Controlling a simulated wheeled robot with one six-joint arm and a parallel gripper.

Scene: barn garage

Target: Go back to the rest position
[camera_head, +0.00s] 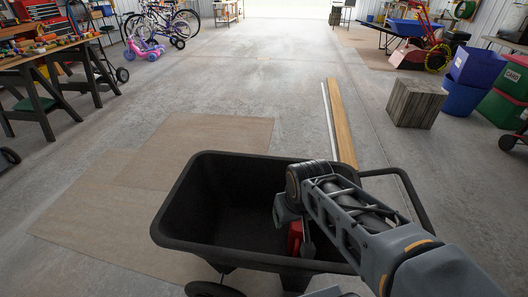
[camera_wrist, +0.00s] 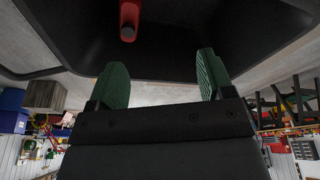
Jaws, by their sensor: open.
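My gripper (camera_wrist: 160,78) shows two green finger pads in the wrist view, spread well apart with nothing between them. In the head view my arm reaches over the right part of a black wheelbarrow tub (camera_head: 185,205), and the fingers are hard to make out. A red object (camera_head: 295,238) with a dark end lies in the tub, partly hidden by my arm. It also shows in the wrist view (camera_wrist: 130,14), beyond the fingers and apart from them. The tub fills the top of the wrist view (camera_wrist: 190,30).
Flat boards (camera_head: 190,145) lie on the floor left of the wheelbarrow, and a long plank (camera_head: 341,125) lies behind it. A wooden crate (camera_head: 415,103) and blue bins (camera_head: 462,98) stand at right. A workbench (camera_head: 45,58) stands at left. The middle floor is clear.

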